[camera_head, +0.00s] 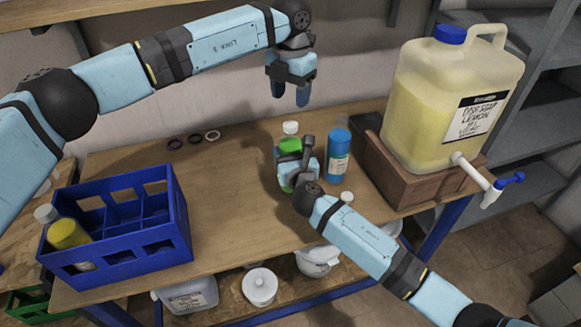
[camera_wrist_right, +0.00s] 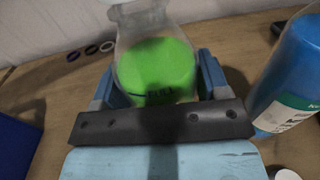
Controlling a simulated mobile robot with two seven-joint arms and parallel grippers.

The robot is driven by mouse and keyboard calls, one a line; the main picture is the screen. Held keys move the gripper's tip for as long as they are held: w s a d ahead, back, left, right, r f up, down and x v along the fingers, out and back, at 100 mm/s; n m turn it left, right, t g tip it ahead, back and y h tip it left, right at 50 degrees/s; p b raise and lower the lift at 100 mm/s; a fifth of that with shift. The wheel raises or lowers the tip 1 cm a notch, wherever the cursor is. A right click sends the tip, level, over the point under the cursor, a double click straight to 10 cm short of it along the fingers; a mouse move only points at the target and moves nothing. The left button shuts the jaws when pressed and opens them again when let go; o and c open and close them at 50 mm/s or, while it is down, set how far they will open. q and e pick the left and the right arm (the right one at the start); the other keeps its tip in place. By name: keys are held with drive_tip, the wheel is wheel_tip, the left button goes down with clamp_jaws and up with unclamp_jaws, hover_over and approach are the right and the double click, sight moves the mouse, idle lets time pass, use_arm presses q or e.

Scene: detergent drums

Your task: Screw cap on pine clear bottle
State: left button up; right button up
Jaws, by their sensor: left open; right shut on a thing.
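The clear bottle with green liquid (camera_head: 290,145) stands upright on the table, with a white top (camera_head: 291,128). My right gripper (camera_head: 298,175) is shut on its body; in the right wrist view the fingers flank the bottle (camera_wrist_right: 157,70), whose top is cut off. I cannot tell whether the white top is seated tightly. My left gripper (camera_head: 290,93) is open and empty, pointing down above the bottle and apart from it. A small white round item, perhaps a cap (camera_head: 347,197), sits on the table right of my right gripper.
A blue bottle (camera_head: 339,155) stands close on the right. The lemon dish soap drum (camera_head: 450,100) with a tap rests on a brown stand (camera_head: 400,180). A blue crate (camera_head: 120,225) holding a yellow bottle (camera_head: 68,235) is at left. Several rings (camera_head: 194,139) lie behind. The table's middle is clear.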

sight(291, 124)
use_arm(q)
drive_tip(key=shift+r+n, duration=0.1)
drive_tip(key=shift+n, duration=0.8)
drive_tip(key=shift+f, duration=4)
drive_tip(key=shift+c, duration=0.2)
drive_tip(key=c, duration=0.9)
drive_tip(key=o, duration=1.1)
drive_tip(key=shift+c, duration=0.2)
